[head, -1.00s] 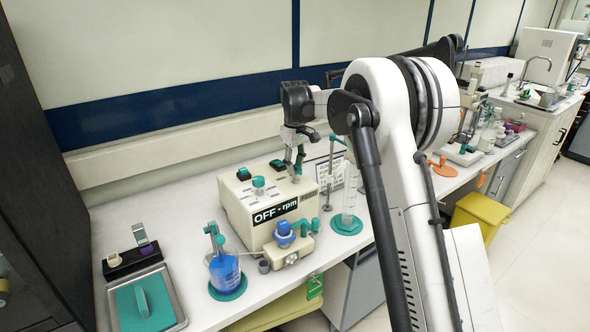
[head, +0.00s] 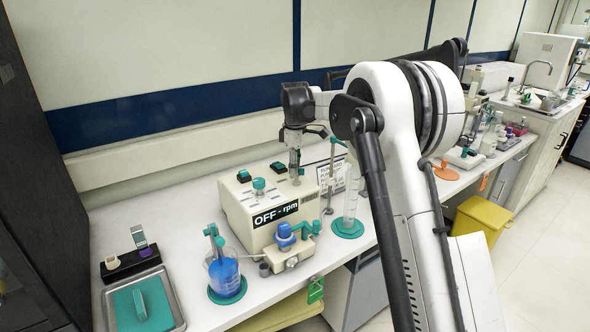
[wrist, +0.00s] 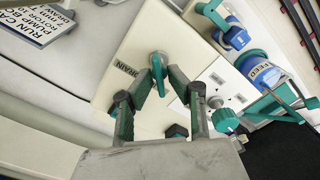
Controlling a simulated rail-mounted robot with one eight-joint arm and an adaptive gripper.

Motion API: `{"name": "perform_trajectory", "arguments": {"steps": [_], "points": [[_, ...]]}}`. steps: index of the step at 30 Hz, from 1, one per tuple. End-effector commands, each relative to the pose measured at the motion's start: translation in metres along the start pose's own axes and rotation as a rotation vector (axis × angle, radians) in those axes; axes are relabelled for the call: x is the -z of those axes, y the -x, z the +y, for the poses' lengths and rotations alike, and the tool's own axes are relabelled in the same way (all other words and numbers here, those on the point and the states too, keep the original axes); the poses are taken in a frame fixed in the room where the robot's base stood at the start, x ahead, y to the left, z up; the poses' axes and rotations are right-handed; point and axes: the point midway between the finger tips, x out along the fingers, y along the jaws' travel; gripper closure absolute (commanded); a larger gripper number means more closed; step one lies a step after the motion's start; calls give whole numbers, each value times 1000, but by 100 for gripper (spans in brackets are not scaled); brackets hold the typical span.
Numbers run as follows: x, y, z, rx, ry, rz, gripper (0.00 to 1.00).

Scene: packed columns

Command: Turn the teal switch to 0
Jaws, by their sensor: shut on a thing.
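My gripper (wrist: 160,82) is shut on this switch, with a finger at each side. In the head view my gripper (head: 296,182) points straight down at the right part of the cream box (head: 240,213), whose front display reads "OFF - rpm". There the gripper hides the switch, and I cannot read its setting.
Another teal knob (head: 259,184) and two dark-based teal rockers (head: 277,167) sit on the same box. A beaker of blue liquid (head: 224,272) stands front left. A glass cylinder (head: 350,205) and a stand (head: 331,180) are close on the right.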

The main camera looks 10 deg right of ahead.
Motion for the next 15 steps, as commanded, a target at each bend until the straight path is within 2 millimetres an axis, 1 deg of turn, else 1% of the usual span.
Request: {"name": "perform_trajectory", "arguments": {"steps": [11, 12, 15], "points": [[0, 1, 0, -1, 4, 0, 100], [0, 1, 0, -1, 3, 0, 80], [0, 1, 0, -1, 3, 0, 67]]}}
